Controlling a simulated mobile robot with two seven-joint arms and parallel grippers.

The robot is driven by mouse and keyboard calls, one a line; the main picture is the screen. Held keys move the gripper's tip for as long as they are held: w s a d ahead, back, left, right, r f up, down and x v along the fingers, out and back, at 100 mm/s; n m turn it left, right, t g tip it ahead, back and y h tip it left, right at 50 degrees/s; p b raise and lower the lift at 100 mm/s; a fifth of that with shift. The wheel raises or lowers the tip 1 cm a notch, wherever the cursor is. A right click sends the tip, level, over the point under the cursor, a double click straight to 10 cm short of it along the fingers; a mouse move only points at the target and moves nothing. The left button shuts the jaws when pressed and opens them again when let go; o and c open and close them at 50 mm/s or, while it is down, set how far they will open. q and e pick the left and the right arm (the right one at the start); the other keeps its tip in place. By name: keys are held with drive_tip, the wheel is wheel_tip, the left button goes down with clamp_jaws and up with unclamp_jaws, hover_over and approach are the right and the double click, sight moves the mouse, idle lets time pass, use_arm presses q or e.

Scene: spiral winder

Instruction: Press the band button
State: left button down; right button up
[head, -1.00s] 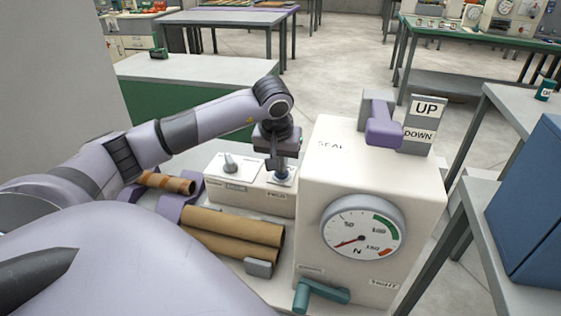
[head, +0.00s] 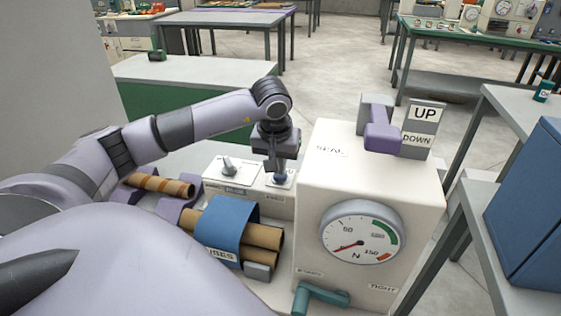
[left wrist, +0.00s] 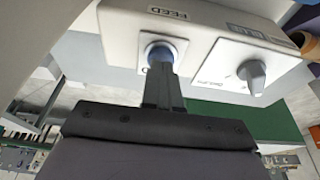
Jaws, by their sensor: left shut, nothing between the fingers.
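A blue round button (left wrist: 172,44) in a light ring sits on the white control box (head: 250,201), beside a label reading FEED in the left wrist view. My left gripper (left wrist: 160,66) is shut and empty, with its fingertips at the button and covering part of it. The same gripper (head: 278,166) points down onto the box in the head view. I cannot tell how far the button is pushed in. A blue band (head: 222,226) with a partly hidden white label lies over the cardboard tubes (head: 264,236). My right gripper is not in view.
A grey knob (head: 228,165) stands on the box left of the button. To the right rises the white SEAL housing (head: 318,185) with a dial (head: 361,232), a teal lever (head: 320,297), a purple part (head: 382,135) and an UP/DOWN sign (head: 422,127).

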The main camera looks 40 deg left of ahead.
use_arm(q)
wheel_tip(320, 180, up, 3)
drive_tip(key=shift+p, duration=0.5)
drive_tip(key=b+v, duration=0.1)
drive_tip(key=v, duration=0.8)
drive_tip(key=shift+r, duration=0.2)
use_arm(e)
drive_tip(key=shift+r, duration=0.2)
use_arm(q)
drive_tip(key=shift+s, duration=0.1)
drive_tip(key=shift+s, duration=0.1)
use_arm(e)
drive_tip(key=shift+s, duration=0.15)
